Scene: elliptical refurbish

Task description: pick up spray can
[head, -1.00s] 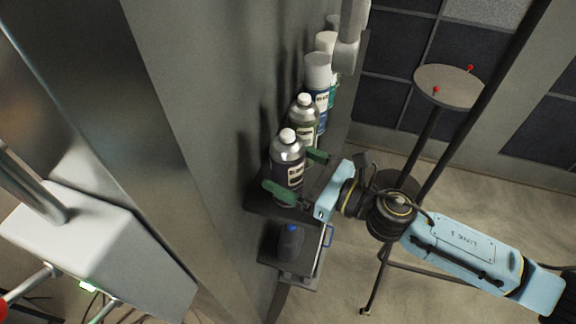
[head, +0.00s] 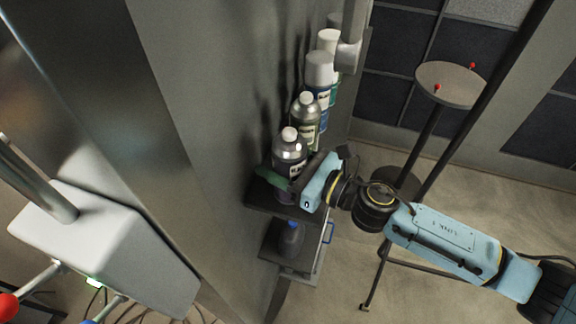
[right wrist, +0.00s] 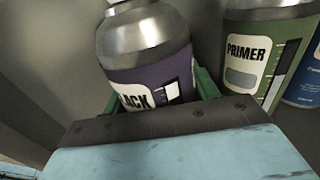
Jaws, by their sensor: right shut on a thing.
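The nearest spray can (head: 289,150) has a silver shoulder, a white cap and a dark purple label. It stands upright at the front end of a row on a narrow wall shelf. In the right wrist view the same can (right wrist: 145,55) shows a label ending in "ACK". My right gripper (head: 288,178) has its green fingers around this can and is shut on it. My left gripper is not in view.
A green-labelled "PRIMER" can (head: 305,122) stands close behind the held can, with white-capped cans (head: 319,78) farther back. A lower shelf (head: 290,262) holds a dark bottle (head: 291,238). A round stool (head: 452,84) stands right. The wall is close on the left.

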